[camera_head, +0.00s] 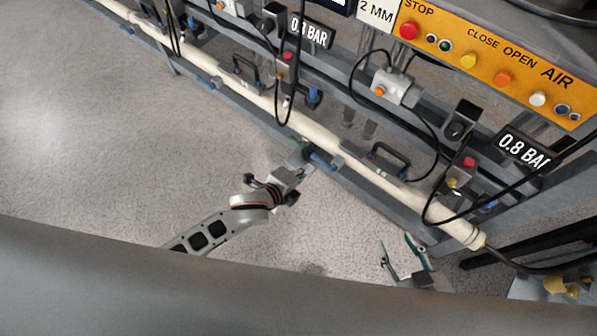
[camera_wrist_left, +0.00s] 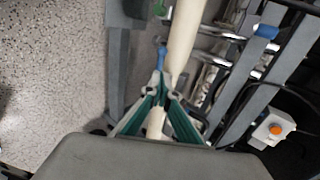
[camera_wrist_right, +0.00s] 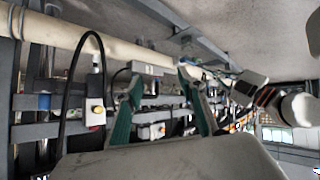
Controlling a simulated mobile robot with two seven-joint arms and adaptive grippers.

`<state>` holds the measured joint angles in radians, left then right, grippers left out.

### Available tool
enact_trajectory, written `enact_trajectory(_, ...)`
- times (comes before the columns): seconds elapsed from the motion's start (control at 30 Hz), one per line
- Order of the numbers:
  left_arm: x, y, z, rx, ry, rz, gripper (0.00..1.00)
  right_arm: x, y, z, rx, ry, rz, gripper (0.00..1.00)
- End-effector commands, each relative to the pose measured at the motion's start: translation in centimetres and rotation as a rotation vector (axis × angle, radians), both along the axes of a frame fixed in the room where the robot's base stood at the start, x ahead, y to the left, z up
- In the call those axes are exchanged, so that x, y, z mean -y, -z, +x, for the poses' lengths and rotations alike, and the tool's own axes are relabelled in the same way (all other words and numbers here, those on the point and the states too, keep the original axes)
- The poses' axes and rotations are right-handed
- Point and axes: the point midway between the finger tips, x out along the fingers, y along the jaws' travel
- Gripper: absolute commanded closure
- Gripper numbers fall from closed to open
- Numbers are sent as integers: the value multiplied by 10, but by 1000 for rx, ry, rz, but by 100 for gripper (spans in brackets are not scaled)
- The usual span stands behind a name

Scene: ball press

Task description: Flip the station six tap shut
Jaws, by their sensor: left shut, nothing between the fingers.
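Several blue tap levers sit along the cream pipe (camera_head: 345,155); no station numbers are readable, so I cannot tell which is station six. My left gripper (camera_head: 304,170) is at the pipe beside one blue tap lever (camera_head: 322,160), which slants along the pipe. In the left wrist view the gripper's green fingers (camera_wrist_left: 160,82) are closed together with nothing between them, and a blue lever (camera_wrist_left: 162,56) shows just beyond the tips. Whether they touch is unclear. My right gripper (camera_head: 400,245) is open and empty below the pipe's right part; its green fingers also show apart in the right wrist view (camera_wrist_right: 160,80).
An orange control panel (camera_head: 500,60) with buttons is at the upper right, near a "0.8 BAR" display (camera_head: 525,150). Black hoses (camera_head: 435,150) loop over the grey frame. Another blue lever (camera_head: 487,206) is at the right. The speckled floor (camera_head: 120,130) at left is clear.

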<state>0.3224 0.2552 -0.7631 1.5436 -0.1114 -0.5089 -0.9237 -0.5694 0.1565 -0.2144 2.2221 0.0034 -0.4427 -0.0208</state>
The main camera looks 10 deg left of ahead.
Motion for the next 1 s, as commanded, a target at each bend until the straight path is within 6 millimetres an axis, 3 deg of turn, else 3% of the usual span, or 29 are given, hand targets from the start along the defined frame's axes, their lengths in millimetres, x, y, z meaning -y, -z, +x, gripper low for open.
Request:
enact_trajectory(0.03,5,13,4,-10,-1,-2,100,0,6,-1,-6,-4,-1,60)
enact_trajectory(0.3,20,32,32,-8,-1,-2,100,-3,1,5,10,-12,11,60)
enact_trajectory(0.63,24,31,41,1,0,-1,100,-13,-14,16,46,-13,38,60)
enact_trajectory(1.0,22,31,38,-9,-1,-17,100,-12,-11,13,37,-11,35,60)
